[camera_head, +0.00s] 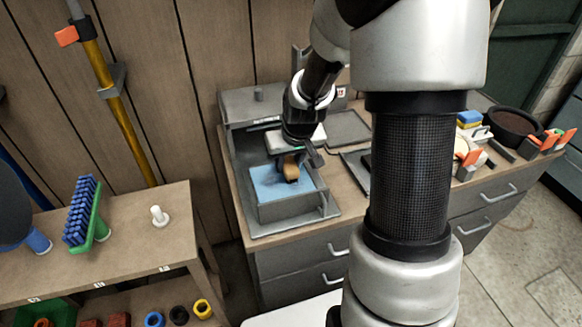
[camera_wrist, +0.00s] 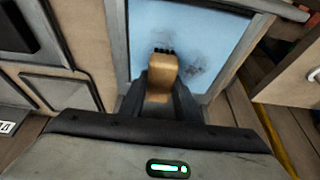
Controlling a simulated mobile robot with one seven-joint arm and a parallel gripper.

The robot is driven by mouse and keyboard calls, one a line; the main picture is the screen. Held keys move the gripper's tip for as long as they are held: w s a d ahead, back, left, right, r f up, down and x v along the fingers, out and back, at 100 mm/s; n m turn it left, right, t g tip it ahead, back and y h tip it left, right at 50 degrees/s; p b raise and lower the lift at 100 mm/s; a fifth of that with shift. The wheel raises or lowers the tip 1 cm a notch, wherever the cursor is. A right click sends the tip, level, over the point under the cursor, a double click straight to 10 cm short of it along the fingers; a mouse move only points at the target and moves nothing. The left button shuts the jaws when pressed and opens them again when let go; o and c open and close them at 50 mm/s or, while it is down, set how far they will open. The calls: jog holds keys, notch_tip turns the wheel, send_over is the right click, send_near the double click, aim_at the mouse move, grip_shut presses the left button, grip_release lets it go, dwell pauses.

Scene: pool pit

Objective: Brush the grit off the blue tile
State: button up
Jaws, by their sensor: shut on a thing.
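The blue tile (camera_head: 267,184) lies on a grey block in a grey tray on the workbench; it also shows in the wrist view (camera_wrist: 228,32). Dark grit smudges (camera_wrist: 195,63) mark its middle and right part in the wrist view. My gripper (camera_head: 288,156) is above the tile, pointing down. It is shut on a small wooden brush (camera_wrist: 162,72), also seen in the head view (camera_head: 291,173). The brush's dark bristles (camera_wrist: 164,50) are at its far end, over the grit. I cannot tell whether they touch the tile.
A side table (camera_head: 120,245) at left holds a green brush with blue bristles (camera_head: 84,212) and a white peg (camera_head: 159,216). A dark round pan (camera_head: 514,124) and orange-tagged items stand at the bench's right. The tray's raised walls (camera_head: 238,180) border the tile.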

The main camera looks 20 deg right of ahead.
jog(key=shift+w+f, duration=0.2)
jog(key=shift+w, duration=1.55)
jog(key=shift+r+p, duration=2)
jog(key=shift+r, duration=1.05)
jog(key=shift+r+p, duration=1.1)
jog(key=shift+r, duration=0.5)
jog(key=shift+f, duration=0.1)
